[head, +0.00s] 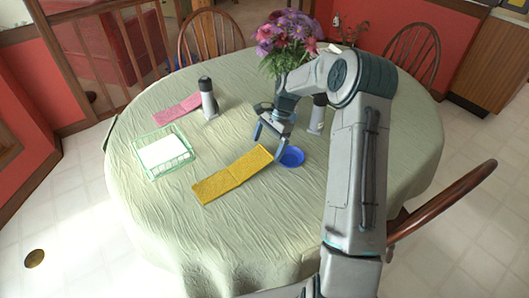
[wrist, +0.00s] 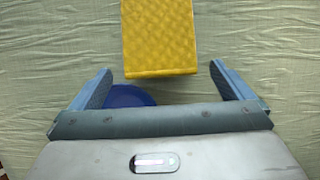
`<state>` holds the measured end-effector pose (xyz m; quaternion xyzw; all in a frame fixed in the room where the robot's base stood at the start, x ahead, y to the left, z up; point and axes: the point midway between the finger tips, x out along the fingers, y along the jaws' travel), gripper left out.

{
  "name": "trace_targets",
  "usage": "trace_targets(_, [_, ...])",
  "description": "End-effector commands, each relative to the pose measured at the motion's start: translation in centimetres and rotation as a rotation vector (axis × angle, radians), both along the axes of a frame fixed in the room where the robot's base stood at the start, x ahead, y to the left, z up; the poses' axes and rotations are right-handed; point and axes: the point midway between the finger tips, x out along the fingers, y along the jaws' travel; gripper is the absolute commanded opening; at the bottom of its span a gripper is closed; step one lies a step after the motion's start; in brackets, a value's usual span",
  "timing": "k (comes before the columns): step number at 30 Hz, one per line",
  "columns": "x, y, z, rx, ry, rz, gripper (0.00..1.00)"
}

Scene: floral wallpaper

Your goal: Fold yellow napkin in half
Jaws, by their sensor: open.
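The yellow napkin (head: 232,176) lies on the green tablecloth as a long, narrow strip slanting up to the right, with a crease line across it. In the wrist view the napkin (wrist: 160,38) runs in from the top edge, and its near end lies between and just beyond my fingertips. My gripper (head: 267,145) is open and empty above the table, by the napkin's right end. Its two fingers also show spread apart in the wrist view (wrist: 163,78). I cannot tell the exact height of the fingertips above the cloth.
A blue bowl (head: 292,157) stands close to the napkin's right end, partly under my gripper in the wrist view (wrist: 126,97). A pink napkin (head: 177,109), a dark-topped shaker (head: 208,100), a green-rimmed tray (head: 163,153) and flowers (head: 287,40) are also on the table. The front cloth is clear.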

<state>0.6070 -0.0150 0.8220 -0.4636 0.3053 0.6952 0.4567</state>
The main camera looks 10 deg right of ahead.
Motion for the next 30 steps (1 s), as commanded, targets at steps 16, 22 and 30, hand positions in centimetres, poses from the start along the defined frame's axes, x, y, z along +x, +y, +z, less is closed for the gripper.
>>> trace_targets(16, [-0.6,1.3,-3.4,-0.001,-0.002,0.001,1.00])
trace_targets(22, [-0.6,1.3,-3.4,-0.001,-0.002,0.001,0.72])
trace_targets(30, [-0.6,1.3,-3.2,-0.011,-0.007,0.002,0.71])
